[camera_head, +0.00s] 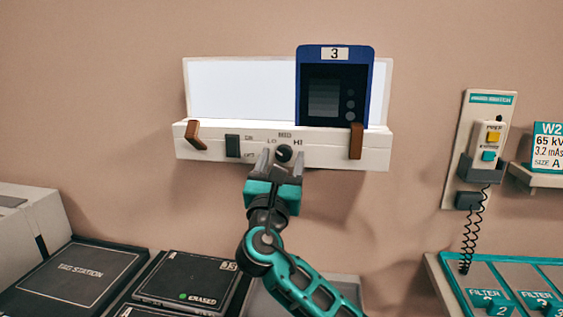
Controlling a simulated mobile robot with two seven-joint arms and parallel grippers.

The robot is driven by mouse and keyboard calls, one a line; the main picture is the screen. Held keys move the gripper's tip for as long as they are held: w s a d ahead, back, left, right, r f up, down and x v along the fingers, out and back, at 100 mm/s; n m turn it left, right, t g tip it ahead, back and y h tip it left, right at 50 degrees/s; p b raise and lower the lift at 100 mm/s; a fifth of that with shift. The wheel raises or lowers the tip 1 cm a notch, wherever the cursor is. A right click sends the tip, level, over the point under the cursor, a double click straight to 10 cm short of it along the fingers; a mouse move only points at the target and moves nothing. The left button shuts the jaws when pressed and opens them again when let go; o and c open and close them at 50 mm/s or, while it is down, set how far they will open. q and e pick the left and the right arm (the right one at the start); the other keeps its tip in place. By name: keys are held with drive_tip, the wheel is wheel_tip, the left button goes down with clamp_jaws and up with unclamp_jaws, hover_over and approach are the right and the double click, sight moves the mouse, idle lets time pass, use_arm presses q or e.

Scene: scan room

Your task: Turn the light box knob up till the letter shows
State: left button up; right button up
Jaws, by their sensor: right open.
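The light box (230,85) hangs on the wall, and the left part of its panel is lit white. A dark film (326,92) with a blue frame and a "3" label stands against the right part of the panel. No letter can be made out on its dark face. My left gripper is not in view.
A black switch (232,146) and two brown clips (195,135) are on the ledge. A wall control (487,145) with a coiled cord hangs at right, above a teal filter panel (500,285). Dark trays (80,277) lie at lower left.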

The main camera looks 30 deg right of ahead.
drive_tip(key=shift+c, duration=0.3)
drive_tip(key=shift+c, duration=0.7)
drive_tip(key=c, duration=0.8)
drive_tip(key=shift+c, duration=0.2)
